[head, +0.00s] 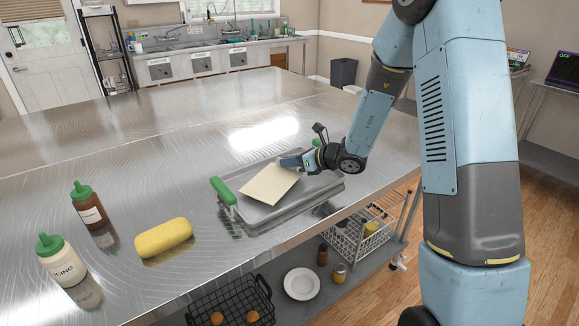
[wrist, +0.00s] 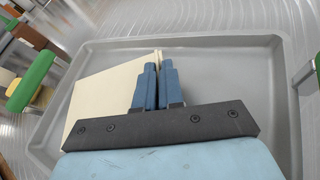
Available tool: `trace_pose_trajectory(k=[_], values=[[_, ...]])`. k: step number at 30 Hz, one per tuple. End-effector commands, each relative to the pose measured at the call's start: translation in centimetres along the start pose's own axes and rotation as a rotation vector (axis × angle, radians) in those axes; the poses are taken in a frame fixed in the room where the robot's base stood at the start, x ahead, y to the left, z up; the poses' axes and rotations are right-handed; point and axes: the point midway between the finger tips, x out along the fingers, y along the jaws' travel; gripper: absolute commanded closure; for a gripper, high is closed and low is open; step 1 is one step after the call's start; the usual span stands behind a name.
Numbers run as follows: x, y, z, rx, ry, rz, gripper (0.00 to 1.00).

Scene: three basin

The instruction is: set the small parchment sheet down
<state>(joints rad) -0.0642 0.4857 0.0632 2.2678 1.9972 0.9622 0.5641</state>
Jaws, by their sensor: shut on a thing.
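The small parchment sheet (head: 271,184) is a cream, flat piece at the metal tray in the head view. In the wrist view the sheet (wrist: 98,92) extends left from my fingers, over the tray's floor. My gripper (head: 291,163) is shut on the sheet's edge; in the wrist view its two blue fingers (wrist: 158,82) are close together at that edge. The grey tray (head: 319,198) has a raised rim and a green handle (head: 223,191) at its left. I cannot tell whether the sheet touches the tray floor.
On the steel table (head: 150,116), a yellow loaf-shaped thing (head: 163,237), a brown bottle (head: 88,206) and a white icing bottle (head: 62,262) stand left of the tray. The table behind the tray is clear. A lower shelf holds a plate (head: 301,284) and a wire basket (head: 232,306).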

Motion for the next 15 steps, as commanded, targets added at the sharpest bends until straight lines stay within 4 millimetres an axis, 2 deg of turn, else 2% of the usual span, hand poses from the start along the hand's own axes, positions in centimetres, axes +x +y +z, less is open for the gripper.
trace_pose_trajectory(k=[3, 12, 13, 15], values=[[0.51, -0.18, -1.25, 0.001, 0.002, 0.001, 1.0], [0.53, -0.27, -1.41, -0.001, 0.0, 0.0, 1.0], [0.52, -0.28, -1.4, -0.001, 0.0, 0.0, 0.9], [0.51, -0.28, -1.4, -0.001, 0.0, 0.0, 0.83]])
